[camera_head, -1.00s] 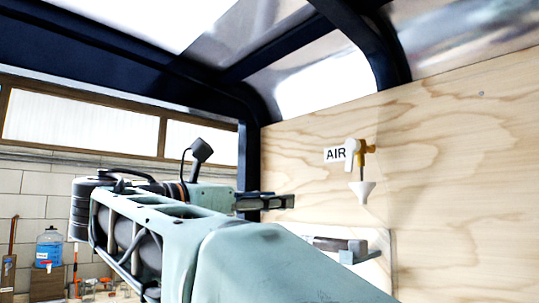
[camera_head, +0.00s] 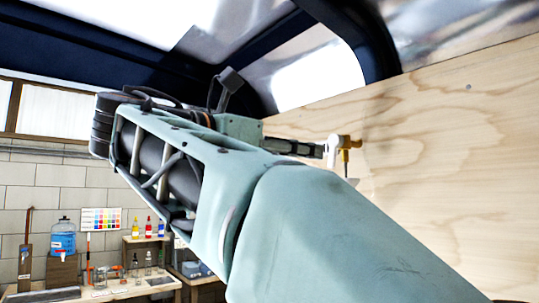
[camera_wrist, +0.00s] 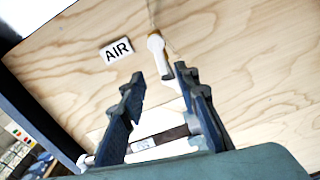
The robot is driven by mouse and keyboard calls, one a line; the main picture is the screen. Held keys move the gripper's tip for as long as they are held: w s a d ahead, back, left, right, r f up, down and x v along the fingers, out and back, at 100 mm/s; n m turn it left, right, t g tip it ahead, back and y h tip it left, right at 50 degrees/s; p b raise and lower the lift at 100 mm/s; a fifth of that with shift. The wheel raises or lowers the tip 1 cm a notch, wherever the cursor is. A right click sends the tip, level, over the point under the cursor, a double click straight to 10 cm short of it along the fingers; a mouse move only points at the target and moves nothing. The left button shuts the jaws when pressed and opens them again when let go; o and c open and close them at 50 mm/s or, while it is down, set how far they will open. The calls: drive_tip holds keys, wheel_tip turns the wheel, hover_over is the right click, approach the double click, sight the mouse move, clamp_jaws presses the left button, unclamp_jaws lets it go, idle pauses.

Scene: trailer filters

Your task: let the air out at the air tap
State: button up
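My gripper (camera_wrist: 154,82) is open and nothing is between the fingertips. In the head view my gripper (camera_head: 310,149) is close to the left side of the tap; whether it touches cannot be told.
The plywood wall (camera_head: 450,150) fills the right side. A dark frame post (camera_wrist: 40,105) is at the left in the wrist view. A pale bracket-like fixture (camera_wrist: 165,140) shows below, between the fingers. A bench with bottles (camera_head: 135,250) is far off at left.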

sight(331, 154)
drive_tip(key=x, duration=0.7)
clamp_jaws()
